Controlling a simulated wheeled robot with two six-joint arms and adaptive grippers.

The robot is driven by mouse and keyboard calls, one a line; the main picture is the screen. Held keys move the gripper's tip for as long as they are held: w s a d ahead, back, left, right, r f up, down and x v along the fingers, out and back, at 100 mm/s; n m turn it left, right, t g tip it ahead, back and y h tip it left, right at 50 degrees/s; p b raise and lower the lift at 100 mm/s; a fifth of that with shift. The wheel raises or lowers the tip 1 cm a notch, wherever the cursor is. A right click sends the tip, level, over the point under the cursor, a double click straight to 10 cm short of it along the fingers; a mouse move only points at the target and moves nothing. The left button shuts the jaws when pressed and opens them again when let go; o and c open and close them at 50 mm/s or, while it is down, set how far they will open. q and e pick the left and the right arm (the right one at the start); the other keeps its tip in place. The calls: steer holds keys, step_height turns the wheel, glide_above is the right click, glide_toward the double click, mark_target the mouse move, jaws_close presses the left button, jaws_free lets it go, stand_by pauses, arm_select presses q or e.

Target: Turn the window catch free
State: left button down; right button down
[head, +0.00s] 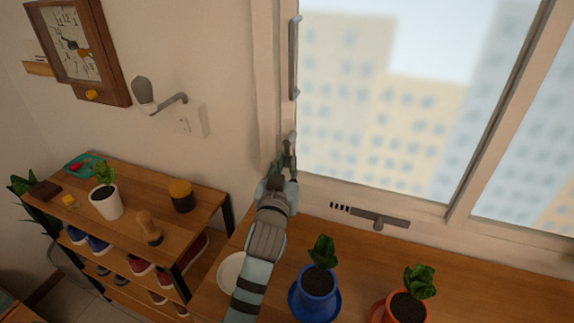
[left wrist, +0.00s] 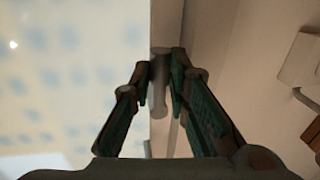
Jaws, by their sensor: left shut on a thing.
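The window catch (head: 291,137) is a small grey lever on the left frame of the window, below a long vertical handle (head: 295,58). My left gripper (head: 284,158) reaches up to it and is shut on it. In the left wrist view the catch (left wrist: 158,85) stands upright between the two fingers of the gripper (left wrist: 156,80). The fingers hide part of the catch in the head view. My right gripper is not in view.
A blue potted plant (head: 318,278) and an orange potted plant (head: 408,304) stand on the wooden counter below the window, with a white plate (head: 232,272) beside my left arm. A grey bar fitting (head: 378,217) sits on the lower frame. A wooden shelf (head: 130,205) stands left.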

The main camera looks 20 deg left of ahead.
mark_target(287, 129)
arm_select(q)
steer(key=shift+f, duration=0.1)
steer(key=c, duration=1.6)
jaws_free()
steer(key=shift+o, duration=0.2)
step_height(287, 129, up, 10)
steer(key=shift+r, duration=0.1)
steer(key=shift+w+d, duration=0.1)
